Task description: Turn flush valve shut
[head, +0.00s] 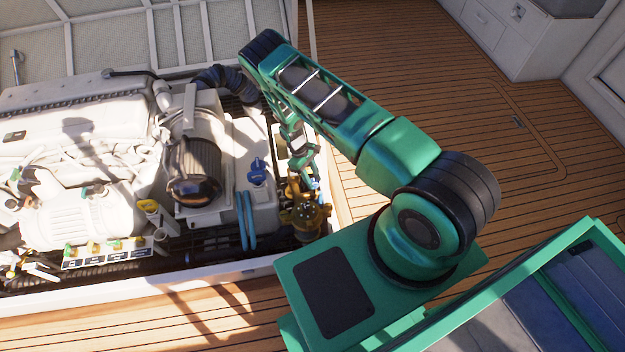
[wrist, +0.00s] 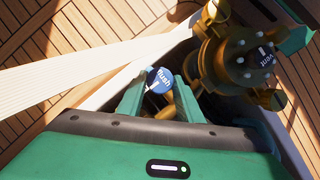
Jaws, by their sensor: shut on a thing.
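The flush valve shows in the wrist view as a round blue knob (wrist: 160,79) with the word "flush" on it. My gripper (wrist: 159,92) has its two green fingers on either side of the knob and is shut on it. Brass-coloured metal shows below the knob between the fingers; the rest of the valve body is hidden. In the head view my gripper (head: 306,166) reaches down into the right end of the engine hatch, above the brass fittings. The valve is mostly hidden there by my arm.
A bolted brass strainer (wrist: 238,62) stands close to the right of my fingers; it also shows in the head view (head: 306,217). A white engine (head: 75,150), a blue cap (head: 257,171) and blue hoses (head: 246,220) lie to the left. The hatch rim (head: 170,294) borders the opening.

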